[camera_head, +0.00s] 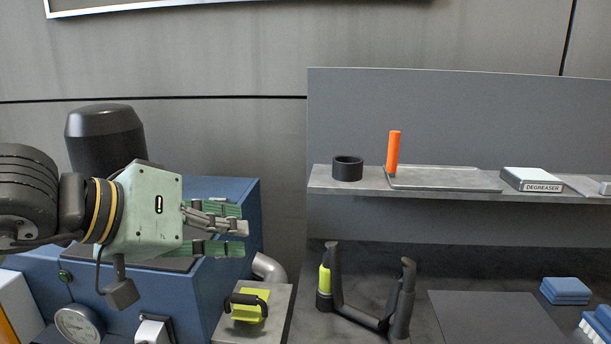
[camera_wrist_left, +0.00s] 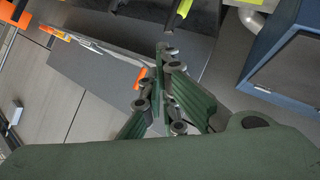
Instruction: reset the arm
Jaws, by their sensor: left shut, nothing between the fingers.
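My left arm comes in from the left in the head view. Its pale green gripper (camera_head: 242,230) points right, in front of the blue machine (camera_head: 232,195) and left of the shelf. The gripper is shut with nothing held. In the left wrist view the green-padded fingers (camera_wrist_left: 165,92) are close together near the middle, with nothing between them. My right arm and gripper are not in view.
A shelf (camera_head: 440,190) holds a black ring (camera_head: 347,168), an orange-handled tool (camera_head: 393,150) and a degreaser box (camera_head: 532,179).

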